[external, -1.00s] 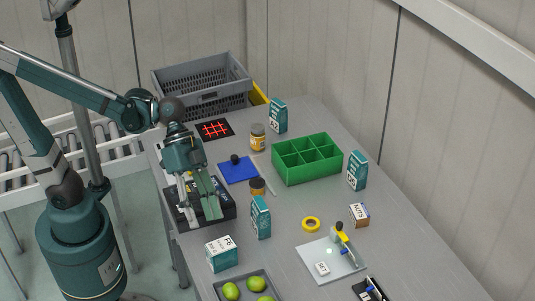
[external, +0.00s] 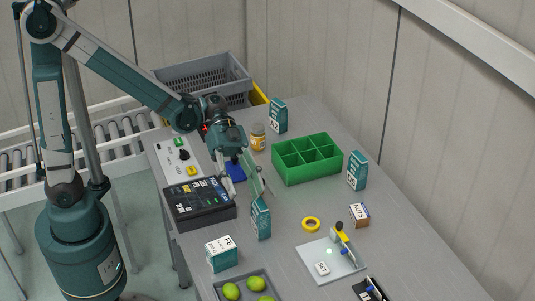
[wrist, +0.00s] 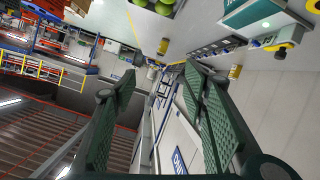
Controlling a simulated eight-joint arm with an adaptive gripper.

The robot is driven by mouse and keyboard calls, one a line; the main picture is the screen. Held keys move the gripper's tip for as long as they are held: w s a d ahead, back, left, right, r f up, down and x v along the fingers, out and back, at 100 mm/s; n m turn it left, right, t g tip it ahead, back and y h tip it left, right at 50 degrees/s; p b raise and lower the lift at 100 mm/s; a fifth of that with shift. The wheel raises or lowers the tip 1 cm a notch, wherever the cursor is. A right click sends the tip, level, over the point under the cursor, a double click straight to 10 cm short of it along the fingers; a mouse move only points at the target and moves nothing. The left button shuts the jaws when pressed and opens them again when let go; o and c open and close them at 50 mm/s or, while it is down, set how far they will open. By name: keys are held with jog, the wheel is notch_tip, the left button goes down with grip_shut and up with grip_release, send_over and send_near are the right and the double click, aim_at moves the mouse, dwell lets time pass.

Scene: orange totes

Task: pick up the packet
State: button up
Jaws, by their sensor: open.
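No single item is clearly marked as the packet. A small brown-and-white NUTS packet (external: 359,214) stands on the right of the table. Several teal-and-white cartons also stand there: one just below my gripper (external: 261,222), one marked F6 (external: 221,254), one at the back (external: 278,116) and one on the right (external: 357,170). My gripper (external: 245,190) is open and empty, above the table beside the top of the nearest carton. I cannot tell whether it touches that carton. In the wrist view my fingers (wrist: 158,80) are spread, with nothing between them.
A green divided bin (external: 307,160) stands right of my gripper. A black device (external: 200,205) lies to the left. Yellow tape (external: 311,224), a light plate (external: 332,262) and a tray of limes (external: 245,285) lie in front.

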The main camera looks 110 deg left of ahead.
jog(key=s+a+m+t+h, duration=0.2)
jog(key=s+a+m+t, duration=0.1)
jog(key=a, duration=0.8)
notch_tip(320, 180, down, 6)
jog(key=shift+a+m+h, duration=0.3)
jog(key=shift+a, duration=0.1)
jog(key=shift+f, duration=0.15)
notch_tip(320, 180, down, 8)
jog(key=shift+f+b, duration=0.1)
jog(key=shift+b, duration=0.8)
jog(key=shift+x, duration=0.9)
